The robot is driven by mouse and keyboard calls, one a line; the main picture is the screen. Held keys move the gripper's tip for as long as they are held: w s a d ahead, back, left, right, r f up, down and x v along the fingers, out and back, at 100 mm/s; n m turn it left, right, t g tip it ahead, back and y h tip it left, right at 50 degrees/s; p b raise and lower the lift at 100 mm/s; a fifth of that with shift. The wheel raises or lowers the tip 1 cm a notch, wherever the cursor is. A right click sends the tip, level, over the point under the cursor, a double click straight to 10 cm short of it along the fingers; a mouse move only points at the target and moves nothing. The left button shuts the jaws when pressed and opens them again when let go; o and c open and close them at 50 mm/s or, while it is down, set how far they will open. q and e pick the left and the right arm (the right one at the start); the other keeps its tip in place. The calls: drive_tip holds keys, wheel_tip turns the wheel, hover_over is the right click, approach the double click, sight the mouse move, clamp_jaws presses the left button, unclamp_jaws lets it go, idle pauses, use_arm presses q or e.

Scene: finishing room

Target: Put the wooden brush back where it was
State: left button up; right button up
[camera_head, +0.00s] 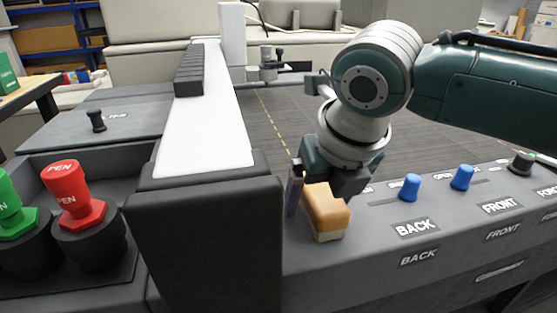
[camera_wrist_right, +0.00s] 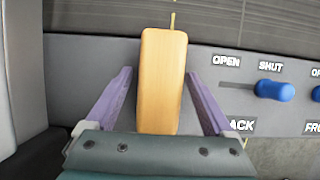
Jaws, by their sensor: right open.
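The wooden brush (camera_head: 327,213) has a tan wooden body with a paler strip along its lower edge. It sits on the grey machine ledge, right beside the dark end block. My right gripper (camera_head: 318,190) reaches down over it from behind. In the right wrist view the brush (camera_wrist_right: 162,85) lies lengthwise between the two purple fingers of the right gripper (camera_wrist_right: 159,75). The fingers are open, with a gap on each side of the wood. My left gripper is not in view.
Blue knobs (camera_head: 410,187) and a dark knob (camera_head: 522,163) stand on the ledge to the right of the brush, by the BACK and FRONT labels. A white rail (camera_head: 205,120) runs back from the dark block (camera_head: 205,245). Red (camera_head: 75,195) and green (camera_head: 10,210) handles stand at left.

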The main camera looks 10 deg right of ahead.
drive_tip(key=p+v, duration=0.2)
drive_tip(key=v, duration=0.9)
drive_tip(key=shift+w, duration=0.15)
drive_tip(key=shift+v, duration=0.75)
